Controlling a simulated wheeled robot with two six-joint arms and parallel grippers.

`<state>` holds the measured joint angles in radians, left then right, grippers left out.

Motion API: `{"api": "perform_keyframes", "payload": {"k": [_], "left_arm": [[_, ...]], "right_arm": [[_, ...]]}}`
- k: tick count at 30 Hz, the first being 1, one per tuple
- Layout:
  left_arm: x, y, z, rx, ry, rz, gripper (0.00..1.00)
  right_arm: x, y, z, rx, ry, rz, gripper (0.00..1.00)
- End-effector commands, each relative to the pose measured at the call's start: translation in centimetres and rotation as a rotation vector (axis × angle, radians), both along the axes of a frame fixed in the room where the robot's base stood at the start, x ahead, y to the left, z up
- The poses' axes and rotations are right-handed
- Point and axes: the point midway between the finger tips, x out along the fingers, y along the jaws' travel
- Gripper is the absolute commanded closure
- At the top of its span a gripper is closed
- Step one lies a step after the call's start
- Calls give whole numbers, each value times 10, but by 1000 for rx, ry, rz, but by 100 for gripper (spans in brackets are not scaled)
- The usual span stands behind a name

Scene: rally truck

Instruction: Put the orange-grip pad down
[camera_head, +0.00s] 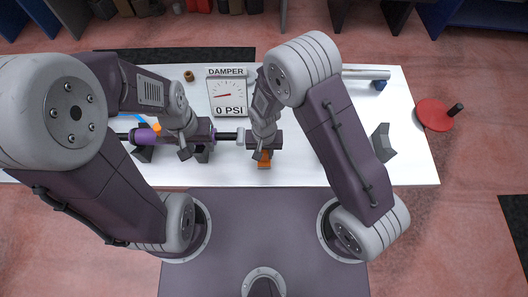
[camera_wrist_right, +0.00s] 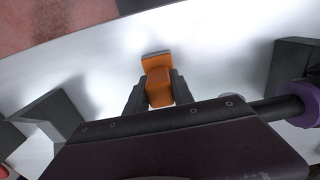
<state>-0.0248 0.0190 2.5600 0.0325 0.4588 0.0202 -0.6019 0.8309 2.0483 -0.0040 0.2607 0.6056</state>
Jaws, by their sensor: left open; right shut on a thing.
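The orange-grip pad (camera_head: 264,161) is held between the fingers of my right gripper (camera_head: 264,153), near the front edge of the white table. In the right wrist view the pad (camera_wrist_right: 157,82) sits between the two dark fingers (camera_wrist_right: 157,95), with its grey-edged end pointing away from the gripper. I cannot tell whether it touches the table. My left gripper (camera_head: 195,154) is open beside the purple damper (camera_head: 143,136), and its arm hides part of it.
A gauge reading "DAMPER 0 PSI" (camera_head: 227,96) stands behind the grippers. A dark angled block (camera_head: 381,142) is at right, and another block (camera_wrist_right: 60,108) shows in the wrist view. A silver rod (camera_head: 364,74) lies at the back right. A red disc (camera_head: 433,115) overlaps the right edge.

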Motion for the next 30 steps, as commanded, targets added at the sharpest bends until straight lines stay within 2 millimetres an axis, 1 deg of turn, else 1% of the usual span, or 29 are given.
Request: {"api": "perform_keyframes", "payload": {"k": [1,2,3,4,12,15,17,20,27,30], "left_arm": [[0,0,-3,0,0,0,59],[0,0,-2,0,0,0,59],[0,0,-1,0,0,0,59],[0,0,-1,0,0,0,59],[0,0,-1,0,0,0,59],[0,0,4,0,0,0,59],[0,0,1,0,0,0,59],[0,0,-1,0,0,0,59],[0,0,-3,0,0,0,59],[0,0,-4,0,0,0,59]], "right_arm": [[0,0,-3,0,0,0,100],[0,0,-2,0,0,0,66],[0,0,-2,0,0,0,55],[0,0,-2,0,0,0,50],[0,0,-1,0,0,0,50],[0,0,6,0,-1,0,50],[1,1,11,2,-3,0,50],[1,1,31,3,-5,0,50],[1,1,88,4,-6,0,50],[1,1,106,3,-4,0,50]]}}
